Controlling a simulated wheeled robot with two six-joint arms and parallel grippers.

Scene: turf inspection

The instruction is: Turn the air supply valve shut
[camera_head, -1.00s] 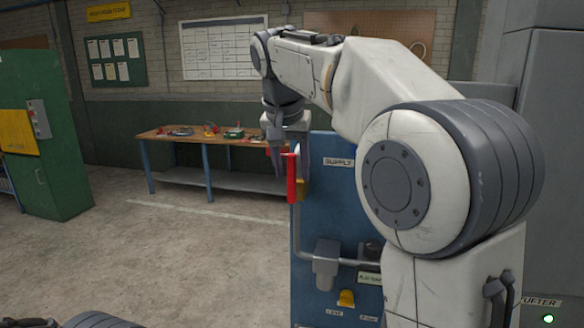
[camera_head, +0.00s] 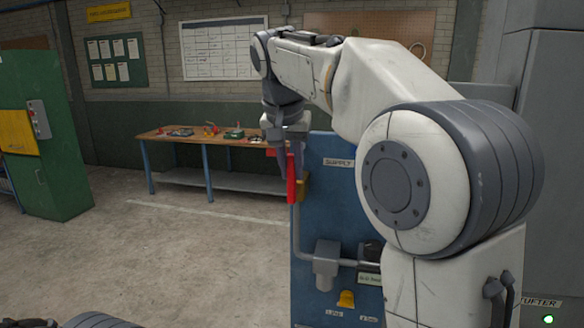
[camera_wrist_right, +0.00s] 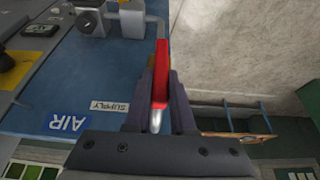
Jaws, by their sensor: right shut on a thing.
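The air supply valve has a red lever (camera_head: 291,178) at the left edge of a blue panel (camera_head: 325,225), below and left of a "SUPPLY" label. The lever stands about upright in the head view, roughly in line with the grey pipe under it. A brass-coloured part (camera_head: 303,189) shows just behind it. My right gripper (camera_head: 283,158) reaches down to the lever from above. In the right wrist view, the red lever (camera_wrist_right: 162,72) runs between the dark fingers of my right gripper (camera_wrist_right: 160,88), which are shut on it. My left gripper is not in view.
A wooden workbench (camera_head: 190,139) with tools stands behind. A green cabinet (camera_head: 45,170) is at the left. The floor left of the panel is clear.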

